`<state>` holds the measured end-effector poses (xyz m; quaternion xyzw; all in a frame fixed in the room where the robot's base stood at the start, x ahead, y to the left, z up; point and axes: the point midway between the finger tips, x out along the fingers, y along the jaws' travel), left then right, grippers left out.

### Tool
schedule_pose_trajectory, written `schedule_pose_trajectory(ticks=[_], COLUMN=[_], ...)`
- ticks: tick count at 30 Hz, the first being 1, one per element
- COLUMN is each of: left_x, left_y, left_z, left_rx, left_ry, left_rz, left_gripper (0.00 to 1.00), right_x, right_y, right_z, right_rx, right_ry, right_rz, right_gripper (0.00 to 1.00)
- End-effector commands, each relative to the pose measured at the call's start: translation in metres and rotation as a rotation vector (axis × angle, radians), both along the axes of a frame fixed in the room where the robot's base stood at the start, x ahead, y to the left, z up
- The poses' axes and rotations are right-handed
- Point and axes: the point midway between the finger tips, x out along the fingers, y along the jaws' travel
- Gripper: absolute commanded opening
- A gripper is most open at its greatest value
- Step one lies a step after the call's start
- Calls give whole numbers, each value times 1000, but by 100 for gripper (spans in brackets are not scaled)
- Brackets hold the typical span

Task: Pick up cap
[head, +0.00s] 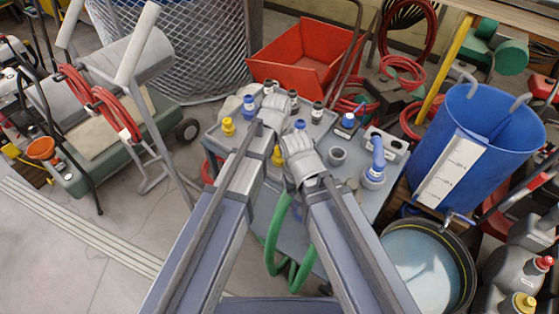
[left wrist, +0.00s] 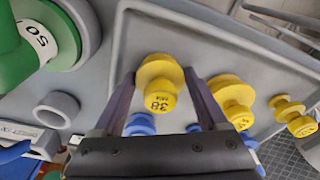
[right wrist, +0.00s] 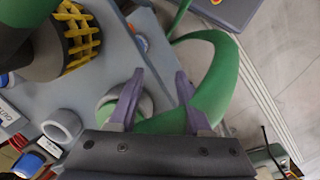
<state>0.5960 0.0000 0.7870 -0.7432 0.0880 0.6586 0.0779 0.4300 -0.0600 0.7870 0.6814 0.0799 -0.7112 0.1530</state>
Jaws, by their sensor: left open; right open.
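A yellow cap (left wrist: 158,88) marked 38 stands on the grey tray top in the left wrist view. My left gripper (left wrist: 160,95) is open, its two fingers on either side of this cap, with gaps showing. Whether they touch it cannot be told. Another yellow cap (left wrist: 232,98) is just right of the right finger, and smaller yellow caps (left wrist: 287,108) follow it. A blue cap (left wrist: 140,123) is partly hidden behind the gripper. In the head view my left gripper (head: 272,112) is over the cart. My right gripper (right wrist: 158,92) is open and empty above a green hose.
The grey cart top (head: 340,185) also holds a yellow cap (head: 228,127), several blue and dark-topped pieces, and a grey ring (head: 337,156). The green hose (right wrist: 215,85) hangs off the cart's edge. A blue bucket (head: 505,130) stands right, a red bin (head: 305,55) behind.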

Motion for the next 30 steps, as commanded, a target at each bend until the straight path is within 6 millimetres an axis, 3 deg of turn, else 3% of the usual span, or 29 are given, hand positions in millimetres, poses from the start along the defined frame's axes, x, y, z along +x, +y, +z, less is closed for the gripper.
schedule_pose_trajectory(ticks=[5,22,30], left_x=[0,0,0], left_y=[0,0,0], left_z=[1,1,2], left_rx=[0,0,0], left_ry=[0,0,0], left_rz=[0,0,0], left_gripper=[76,13,11], right_x=[0,0,0], right_y=[0,0,0], right_z=[1,1,2], right_rx=[0,0,0], right_ry=[0,0,0], right_rz=[0,0,0], right_gripper=[48,48,48])
